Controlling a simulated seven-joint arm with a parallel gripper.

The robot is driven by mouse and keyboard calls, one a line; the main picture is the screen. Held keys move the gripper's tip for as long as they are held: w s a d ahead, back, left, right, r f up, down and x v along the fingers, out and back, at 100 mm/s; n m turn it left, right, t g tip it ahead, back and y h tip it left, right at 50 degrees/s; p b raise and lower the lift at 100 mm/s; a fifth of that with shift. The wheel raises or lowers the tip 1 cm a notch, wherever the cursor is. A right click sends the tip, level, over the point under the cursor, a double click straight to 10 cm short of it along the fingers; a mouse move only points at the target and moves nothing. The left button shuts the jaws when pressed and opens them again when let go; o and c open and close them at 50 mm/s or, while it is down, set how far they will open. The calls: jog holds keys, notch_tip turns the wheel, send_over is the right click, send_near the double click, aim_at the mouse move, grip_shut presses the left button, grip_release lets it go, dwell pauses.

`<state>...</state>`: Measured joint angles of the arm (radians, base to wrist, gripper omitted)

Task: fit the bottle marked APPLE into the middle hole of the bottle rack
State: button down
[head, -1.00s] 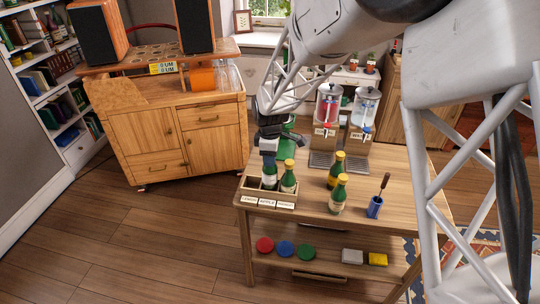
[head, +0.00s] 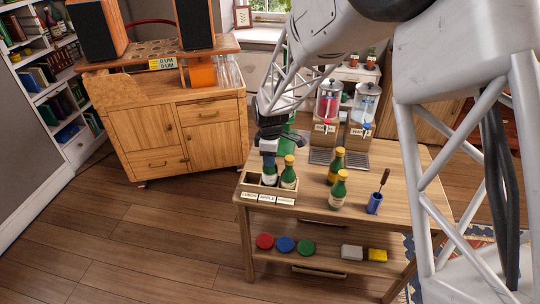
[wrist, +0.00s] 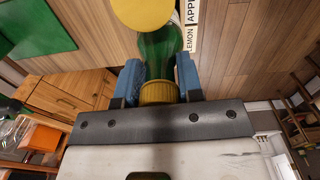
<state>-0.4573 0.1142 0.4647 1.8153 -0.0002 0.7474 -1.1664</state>
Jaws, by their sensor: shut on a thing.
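The bottle rack (head: 243,188) is a wooden box at the table's left front corner, with three label plates on its front; LEMON and APPLE read in the wrist view (wrist: 192,32). My gripper (head: 268,159) is shut on the neck of a green bottle (head: 269,179), just below its yellow cap (wrist: 157,92). The bottle stands about upright in the rack's middle place, behind the APPLE plate. Its base is hidden, so I cannot tell how deep it sits. A second green bottle (head: 289,175) stands close beside it in the right place. The left place looks empty.
Two more bottles, one at the back (head: 336,166) and one in front (head: 338,191), stand right of the rack. Two dispensers (head: 327,105) (head: 363,108) stand behind. Table space between rack and bottles is clear.

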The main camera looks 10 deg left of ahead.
jog(key=shift+f, duration=1.3)
jog(key=c, duration=0.7)
grip_release()
notch_tip(320, 180, up, 7)
jog(key=shift+r, duration=0.4)
dwell(0.7)
